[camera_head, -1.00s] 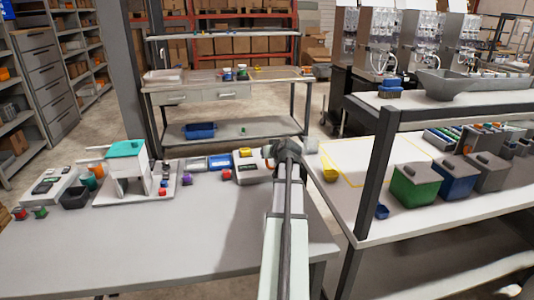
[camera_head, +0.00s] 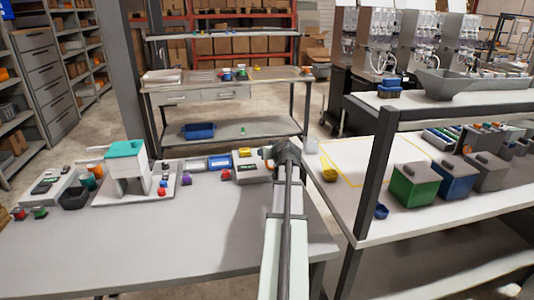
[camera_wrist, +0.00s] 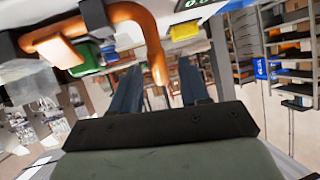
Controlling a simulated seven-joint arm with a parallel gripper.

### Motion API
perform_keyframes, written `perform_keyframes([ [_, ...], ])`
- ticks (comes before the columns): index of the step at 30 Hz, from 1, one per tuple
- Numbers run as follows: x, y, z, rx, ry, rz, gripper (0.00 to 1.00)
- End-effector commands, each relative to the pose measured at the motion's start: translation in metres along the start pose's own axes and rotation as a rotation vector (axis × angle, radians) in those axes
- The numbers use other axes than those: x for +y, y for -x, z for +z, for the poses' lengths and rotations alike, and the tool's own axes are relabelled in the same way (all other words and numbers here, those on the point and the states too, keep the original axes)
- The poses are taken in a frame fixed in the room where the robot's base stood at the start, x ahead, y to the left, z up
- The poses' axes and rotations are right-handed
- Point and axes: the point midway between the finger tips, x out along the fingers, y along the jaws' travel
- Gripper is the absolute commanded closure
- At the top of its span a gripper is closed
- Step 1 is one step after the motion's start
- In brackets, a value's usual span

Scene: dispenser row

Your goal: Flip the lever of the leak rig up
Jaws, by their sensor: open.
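The leak rig (camera_head: 248,166) looks to be the pale box with a dark display and a yellow block, at the back edge of the near table. In the wrist view a bent copper pipe (camera_wrist: 142,22) fills the top left, with a flat orange piece (camera_wrist: 60,50) at its left end. I cannot tell for sure which part is the lever. My gripper (camera_wrist: 158,85) is open, and the pipe's lower end shows between its fingertips; contact cannot be told. In the head view my wrist is just right of the rig and hides its right side.
A white stand with a teal top (camera_head: 125,150) is at the left of the table, among small coloured parts. The table's front is clear.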

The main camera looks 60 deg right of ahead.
Motion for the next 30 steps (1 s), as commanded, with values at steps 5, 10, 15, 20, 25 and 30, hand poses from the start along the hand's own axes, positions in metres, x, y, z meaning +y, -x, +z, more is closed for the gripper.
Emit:
perform_keyframes([
  [5,0.0,0.003,0.0,0.0,0.0,0.0,0.55],
  [10,0.0,0.022,0.002,0.0,0.0,0.001,0.55],
  [15,-0.001,0.055,0.002,0.001,0.0,0.001,0.55],
  [20,-0.001,0.087,0.002,0.002,0.0,0.001,0.55],
  [25,-0.001,0.114,0.001,0.002,0.0,0.001,0.55],
  [30,0.0,0.131,0.001,0.001,0.0,0.0,0.55],
])
